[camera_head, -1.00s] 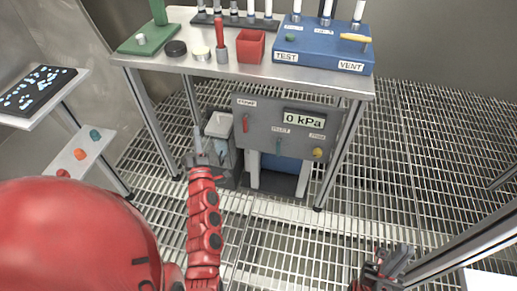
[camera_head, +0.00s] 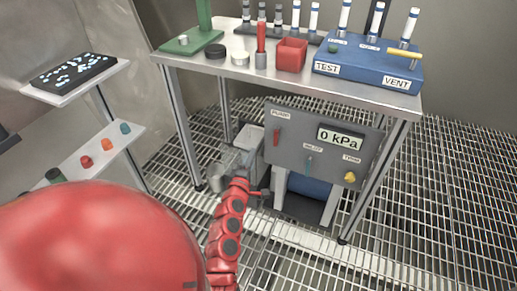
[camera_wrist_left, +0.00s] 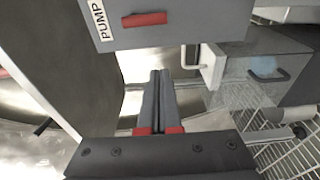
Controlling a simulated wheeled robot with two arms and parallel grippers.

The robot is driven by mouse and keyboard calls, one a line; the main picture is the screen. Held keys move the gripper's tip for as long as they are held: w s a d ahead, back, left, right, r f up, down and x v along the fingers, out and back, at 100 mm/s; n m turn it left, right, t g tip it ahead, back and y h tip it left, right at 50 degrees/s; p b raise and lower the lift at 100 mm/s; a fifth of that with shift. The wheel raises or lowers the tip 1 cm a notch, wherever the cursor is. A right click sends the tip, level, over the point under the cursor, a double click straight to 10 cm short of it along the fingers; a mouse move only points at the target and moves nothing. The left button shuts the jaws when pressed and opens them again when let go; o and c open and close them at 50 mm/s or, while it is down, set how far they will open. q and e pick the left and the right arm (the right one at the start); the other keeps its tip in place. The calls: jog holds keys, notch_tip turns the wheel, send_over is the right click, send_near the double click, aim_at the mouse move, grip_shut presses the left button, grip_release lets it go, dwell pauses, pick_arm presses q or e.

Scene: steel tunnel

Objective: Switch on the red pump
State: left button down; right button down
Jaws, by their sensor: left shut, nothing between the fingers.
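The grey control panel (camera_head: 325,145) hangs under the workbench and carries a PUMP label. Its red pump switch (camera_head: 277,136) is at the upper left. It also shows in the left wrist view as a red lever (camera_wrist_left: 145,19), lying lengthwise beside the PUMP label. The display (camera_head: 340,139) reads 0 kPa. My left gripper (camera_head: 262,193) is near the panel's lower left corner, below the switch. In the left wrist view my left gripper (camera_wrist_left: 160,75) is shut and empty, its tips apart from the lever. My right gripper is out of view.
A teal inlet lever (camera_head: 309,164) and a yellow knob (camera_head: 349,177) share the panel. A grey bin (camera_head: 247,138) stands left of it. The workbench (camera_head: 225,68) above holds a blue TEST/VENT box (camera_head: 367,66) and a red cup (camera_head: 291,54). Bench legs flank the panel.

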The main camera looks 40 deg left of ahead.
aim_at(277, 136)
pick_arm(q)
jog(key=shift+w+d+b, duration=0.2)
jog(key=shift+w+b, duration=0.1)
jog(key=shift+w, duration=1.75)
jog(key=shift+w+d+b, duration=0.2)
jog(key=shift+w+b, duration=0.05)
jog(key=shift+w, duration=1.75)
jog(key=shift+r, duration=0.1)
